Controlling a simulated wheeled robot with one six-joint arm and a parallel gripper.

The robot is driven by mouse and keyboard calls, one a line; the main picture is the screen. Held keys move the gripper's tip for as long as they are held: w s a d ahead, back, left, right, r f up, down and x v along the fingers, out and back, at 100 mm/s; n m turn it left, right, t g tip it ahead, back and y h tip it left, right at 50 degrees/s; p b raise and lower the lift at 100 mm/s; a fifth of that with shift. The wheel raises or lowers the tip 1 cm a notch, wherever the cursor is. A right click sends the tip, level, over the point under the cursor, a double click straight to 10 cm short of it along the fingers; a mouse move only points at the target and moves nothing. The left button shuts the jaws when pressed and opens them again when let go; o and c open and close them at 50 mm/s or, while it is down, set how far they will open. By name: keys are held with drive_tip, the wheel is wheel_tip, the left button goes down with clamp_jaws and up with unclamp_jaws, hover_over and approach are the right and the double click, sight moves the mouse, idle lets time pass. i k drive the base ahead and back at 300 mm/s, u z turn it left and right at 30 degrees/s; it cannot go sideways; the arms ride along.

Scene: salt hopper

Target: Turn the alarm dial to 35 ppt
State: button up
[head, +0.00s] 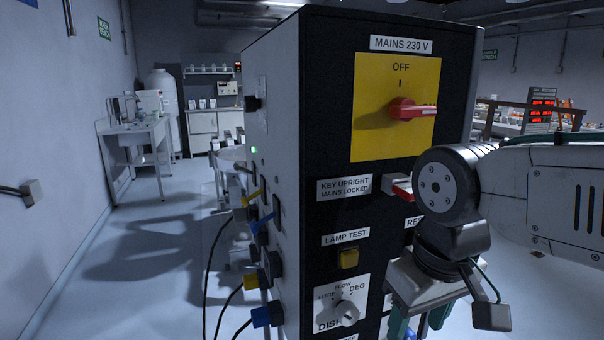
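No dial marked alarm or ppt shows in the head view. A white selector knob (346,313) sits low on the dark front of a cabinet (320,110), on a plate (325,292) marked LITRE, FLOW and DEG. The label under it is partly cut off. My gripper (420,326) is at the bottom edge, right of this knob, in front of the cabinet. Only the upper parts of its green fingers show; the tips are out of frame. Something blue shows between them, and I cannot tell whether they hold it.
A red mains handle (414,109) points right on a yellow plate (375,140) marked OFF. Below are a red key (402,190), partly behind my arm, and a yellow lamp-test button (348,258). Cables with plugs (262,316) hang from the cabinet's left side. Floor (140,280) is clear further left.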

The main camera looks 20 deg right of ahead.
sight(251, 104)
drive_tip(key=k, duration=0.5)
drive_tip(key=u, duration=1.8)
drive_tip(key=i, duration=1.45)
drive_tip(key=z, duration=1.85)
